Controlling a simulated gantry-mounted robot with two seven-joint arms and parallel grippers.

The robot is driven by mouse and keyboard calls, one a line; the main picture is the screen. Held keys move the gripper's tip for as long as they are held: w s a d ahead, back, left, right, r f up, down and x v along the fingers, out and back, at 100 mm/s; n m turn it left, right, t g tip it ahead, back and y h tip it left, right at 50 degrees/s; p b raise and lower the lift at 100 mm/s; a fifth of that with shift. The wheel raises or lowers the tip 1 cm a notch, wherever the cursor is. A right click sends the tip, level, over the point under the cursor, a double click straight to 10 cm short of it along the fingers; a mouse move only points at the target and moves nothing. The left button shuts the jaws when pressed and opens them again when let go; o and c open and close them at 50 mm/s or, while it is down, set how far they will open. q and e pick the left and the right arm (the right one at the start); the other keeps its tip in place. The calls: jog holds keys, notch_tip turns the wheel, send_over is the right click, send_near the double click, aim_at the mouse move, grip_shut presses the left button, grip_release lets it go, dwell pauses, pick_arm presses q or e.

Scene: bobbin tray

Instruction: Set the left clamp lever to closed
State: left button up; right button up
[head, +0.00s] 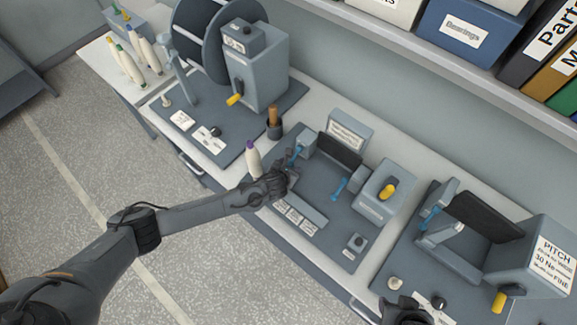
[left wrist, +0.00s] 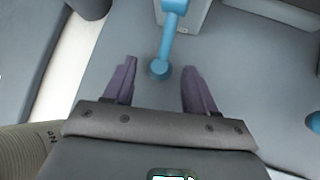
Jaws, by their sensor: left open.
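The left clamp lever (head: 295,154) is a blue handle on the left grey block of the middle station. In the left wrist view the blue lever (left wrist: 169,40) reaches down from the top, its round knob lying between my two fingertips as seen from there. My left gripper (head: 288,172) is beside this lever in the head view. It is open, and its purple fingers (left wrist: 158,77) stand apart on either side of the knob without visible contact. A second blue lever (head: 340,187) stands to the right. My right gripper (head: 405,312) shows only partly at the bottom edge; its fingers are unclear.
A white bobbin with a purple tip (head: 253,160) stands just left of my left gripper. A grey box with a yellow handle (head: 384,193) stands right of the levers. A winder with a large dark wheel (head: 205,40) is at the back left. A shelf of binders overhangs the back right.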

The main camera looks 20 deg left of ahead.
pick_arm(q)
jog(key=shift+w, duration=0.1)
jog(key=shift+c, duration=0.4)
grip_shut()
